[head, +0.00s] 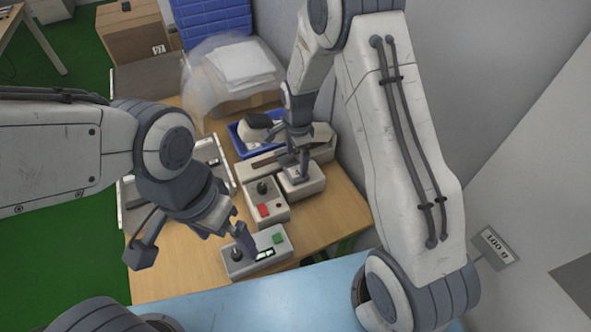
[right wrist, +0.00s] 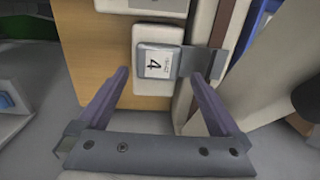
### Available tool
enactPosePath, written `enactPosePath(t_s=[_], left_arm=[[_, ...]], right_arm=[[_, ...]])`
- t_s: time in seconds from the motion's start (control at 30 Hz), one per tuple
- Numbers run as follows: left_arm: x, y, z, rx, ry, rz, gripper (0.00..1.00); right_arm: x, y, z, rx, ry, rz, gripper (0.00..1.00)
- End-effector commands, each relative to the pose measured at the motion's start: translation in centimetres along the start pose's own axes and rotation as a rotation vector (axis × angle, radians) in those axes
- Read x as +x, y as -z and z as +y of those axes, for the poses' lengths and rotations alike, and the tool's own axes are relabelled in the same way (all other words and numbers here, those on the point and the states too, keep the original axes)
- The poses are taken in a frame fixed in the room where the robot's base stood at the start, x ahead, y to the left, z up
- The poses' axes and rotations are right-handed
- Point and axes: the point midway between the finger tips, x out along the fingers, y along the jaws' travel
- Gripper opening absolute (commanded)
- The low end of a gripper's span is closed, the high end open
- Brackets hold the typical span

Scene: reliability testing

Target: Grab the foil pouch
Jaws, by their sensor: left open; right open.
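A small flat grey square (right wrist: 160,62) with a white label reading 4 lies on a pale box (right wrist: 146,35) in the right wrist view; it may be the foil pouch, but I cannot tell for sure. A grey metal piece meets its right side. My right gripper (right wrist: 160,73) is open, with one finger to each side of the square and nothing held. In the head view the right gripper (head: 301,163) is over the pale box and hides most of the square. My left gripper (head: 240,232) is open at a grey control box (head: 272,250) with a green button.
Another control box (head: 264,202) with red buttons stands between the grippers. A blue tray (head: 238,141) with a dark item is behind. A clear bag of white sheets (head: 240,65) lies at the table's back. The wooden table (head: 170,270) is bare at front left. A grey wall closes the right.

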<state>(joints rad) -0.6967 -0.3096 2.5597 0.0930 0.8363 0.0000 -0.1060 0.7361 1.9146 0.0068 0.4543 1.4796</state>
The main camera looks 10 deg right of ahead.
Motion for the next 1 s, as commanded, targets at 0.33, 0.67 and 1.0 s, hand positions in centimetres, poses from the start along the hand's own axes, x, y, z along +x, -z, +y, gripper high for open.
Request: enactPosePath(t_s=[0.33,0.67,1.0], left_arm=[[-1.8,0.1,0.1,-0.001,0.000,0.000,1.00],[-1.7,0.1,0.1,-0.001,0.000,0.000,1.00],[-1.7,0.1,0.1,-0.001,0.000,0.000,1.00]], right_arm=[[4.2,0.0,0.3,-0.001,-0.003,0.000,1.00],[4.5,0.0,0.3,-0.001,-0.001,0.000,0.77],[4.5,0.0,0.2,-0.001,-0.001,0.000,0.24]])
